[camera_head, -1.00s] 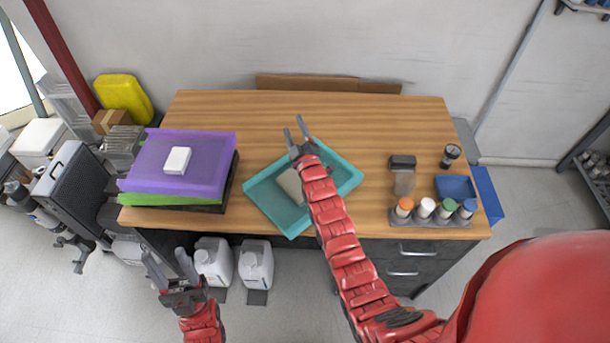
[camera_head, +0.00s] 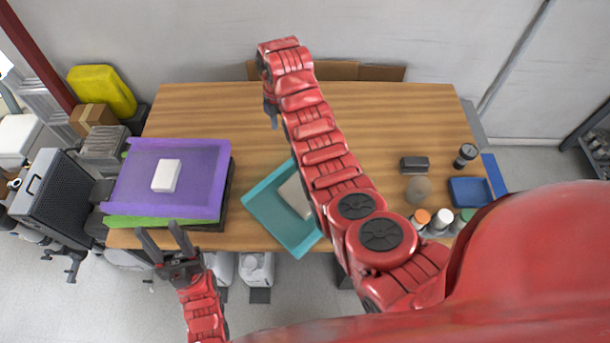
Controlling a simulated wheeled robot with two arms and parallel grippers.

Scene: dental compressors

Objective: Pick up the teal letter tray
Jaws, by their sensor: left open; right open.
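The teal letter tray (camera_head: 262,207) lies on the wooden table, turned at an angle, with a pale grey-beige item (camera_head: 293,192) inside it. My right arm passes over the tray and hides its right part. My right gripper (camera_head: 271,114) is past the tray, over the back of the table; it points down, is mostly hidden behind its wrist, and holds nothing that I can see. My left gripper (camera_head: 164,240) is open and empty at the table's front left edge, just in front of the stacked trays and apart from the teal tray.
A stack with a purple tray (camera_head: 206,187) on top, a green tray (camera_head: 150,221) under it and a white block (camera_head: 166,175) on it stands at the left. Bottles (camera_head: 443,217), a blue bin (camera_head: 468,192) and a dark-topped jar (camera_head: 466,155) stand at the right. The table's back middle is clear.

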